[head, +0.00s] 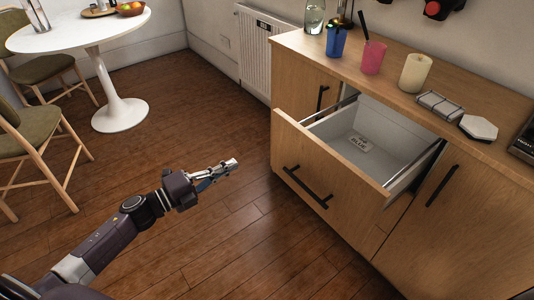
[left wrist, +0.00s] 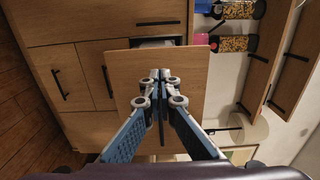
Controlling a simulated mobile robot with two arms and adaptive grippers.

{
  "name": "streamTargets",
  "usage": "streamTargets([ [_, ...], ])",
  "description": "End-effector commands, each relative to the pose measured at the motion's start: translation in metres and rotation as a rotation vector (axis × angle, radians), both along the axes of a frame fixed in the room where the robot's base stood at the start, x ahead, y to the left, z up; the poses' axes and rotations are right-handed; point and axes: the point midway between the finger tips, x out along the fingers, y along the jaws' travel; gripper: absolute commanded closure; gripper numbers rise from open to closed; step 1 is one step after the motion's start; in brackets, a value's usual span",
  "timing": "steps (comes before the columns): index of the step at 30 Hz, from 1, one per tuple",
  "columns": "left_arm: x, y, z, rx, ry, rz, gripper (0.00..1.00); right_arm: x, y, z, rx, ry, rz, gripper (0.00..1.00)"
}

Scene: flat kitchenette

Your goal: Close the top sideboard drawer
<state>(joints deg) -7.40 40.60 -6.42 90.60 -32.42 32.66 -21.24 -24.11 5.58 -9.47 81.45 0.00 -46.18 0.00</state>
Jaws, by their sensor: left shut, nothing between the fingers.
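The top sideboard drawer (head: 345,172) is pulled out of the wooden sideboard (head: 462,215), its light inside showing with a small label on its floor. Its wooden front carries a long dark handle (head: 307,187). My left gripper (head: 236,163) is shut and empty, to the left of the drawer front and apart from it in the head view. In the left wrist view the closed fingertips (left wrist: 160,75) point at a wooden panel (left wrist: 125,85) that looks like the drawer front. My right gripper is not in view.
On the sideboard top stand a glass jar (head: 315,17), a blue cup (head: 336,41), a pink cup (head: 373,57), a candle (head: 415,73) and a white hexagonal item (head: 478,128). A radiator (head: 262,52) is behind. A round white table (head: 80,32) stands left. Floor before the drawer is clear.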

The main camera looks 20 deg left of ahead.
Motion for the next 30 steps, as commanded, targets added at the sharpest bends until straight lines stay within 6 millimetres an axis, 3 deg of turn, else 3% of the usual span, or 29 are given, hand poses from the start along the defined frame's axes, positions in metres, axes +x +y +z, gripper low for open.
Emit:
streamTargets([
  [18, 0.089, -0.063, 0.001, -0.004, 0.001, 0.004, 1.0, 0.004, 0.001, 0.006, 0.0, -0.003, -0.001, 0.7],
  [24, 0.105, -0.075, 0.0, -0.005, 0.004, 0.004, 1.0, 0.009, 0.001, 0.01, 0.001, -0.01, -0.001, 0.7],
  [30, 0.109, -0.078, 0.0, -0.003, 0.004, 0.004, 1.0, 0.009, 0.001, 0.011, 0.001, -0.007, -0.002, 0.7],
])
